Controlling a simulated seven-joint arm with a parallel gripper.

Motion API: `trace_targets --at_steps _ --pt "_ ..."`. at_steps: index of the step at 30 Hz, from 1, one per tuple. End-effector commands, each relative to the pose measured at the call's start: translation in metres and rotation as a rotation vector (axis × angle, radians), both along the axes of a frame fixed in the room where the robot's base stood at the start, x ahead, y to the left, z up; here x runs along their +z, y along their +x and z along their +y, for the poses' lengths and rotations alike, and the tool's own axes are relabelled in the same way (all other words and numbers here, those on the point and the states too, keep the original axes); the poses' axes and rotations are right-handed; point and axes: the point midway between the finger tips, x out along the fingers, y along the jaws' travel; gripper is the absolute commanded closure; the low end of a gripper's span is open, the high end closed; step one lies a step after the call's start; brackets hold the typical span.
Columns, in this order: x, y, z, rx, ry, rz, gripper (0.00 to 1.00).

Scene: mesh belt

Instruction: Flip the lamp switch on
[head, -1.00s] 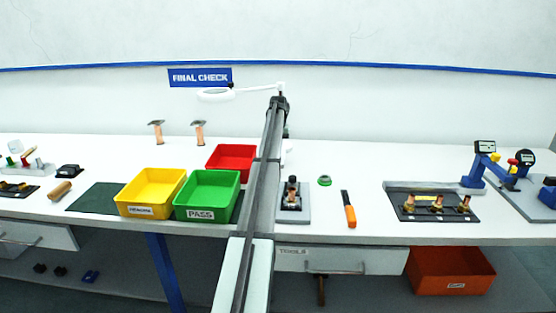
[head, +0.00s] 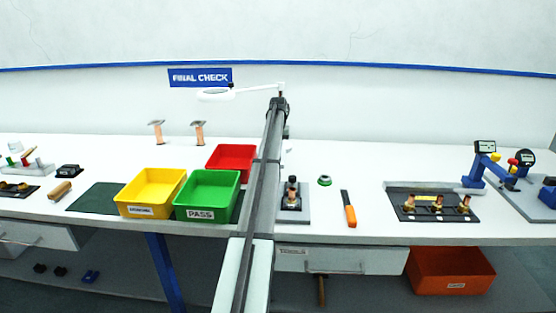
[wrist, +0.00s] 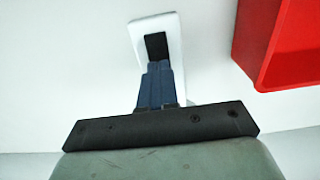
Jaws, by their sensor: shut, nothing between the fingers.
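The lamp switch (wrist: 171,28) is a white plate with a black rocker (wrist: 157,46) in the wrist view. My gripper (wrist: 157,66) has its blue fingers together and empty, with the tips at the near end of the rocker. I cannot tell whether they touch it. The lamp (head: 215,95) is a white ring on a thin arm above the bench in the head view. My own arm covers most of the gripper and the switch there.
The red bin (wrist: 291,45) stands right of the switch in the wrist view. In the head view it is left of my arm (head: 231,150), behind the green bin (head: 207,213) and yellow bin (head: 148,212). A black fixture on a grey plate (head: 303,214) is right of my arm.

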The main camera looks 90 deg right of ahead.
Motion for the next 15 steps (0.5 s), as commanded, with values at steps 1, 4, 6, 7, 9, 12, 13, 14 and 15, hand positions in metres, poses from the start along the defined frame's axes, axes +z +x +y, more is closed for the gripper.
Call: trace_targets --at_steps 1,4,6,7,9,12,13,14,15 --pt "-0.0007 0.0 0.0001 0.0 0.0 0.0 1.0" --pt "-0.0019 0.0 0.0001 0.0 0.0 0.0 1.0" --pt "-0.0027 -0.0001 0.0001 0.0 0.0 0.0 1.0" --pt "-0.0031 0.0 0.0001 0.0 0.0 0.0 1.0" --pt "-0.0039 0.0 0.0001 0.0 0.0 0.0 1.0" --pt "-0.0051 0.0 0.0001 0.0 0.0 0.0 1.0" --pt "-0.0055 0.0 0.0001 0.0 0.0 0.0 1.0" --pt "-0.0058 0.0 0.0001 0.0 0.0 0.0 1.0" --pt "-0.0063 0.0 0.0 0.0 0.0 0.0 1.0"
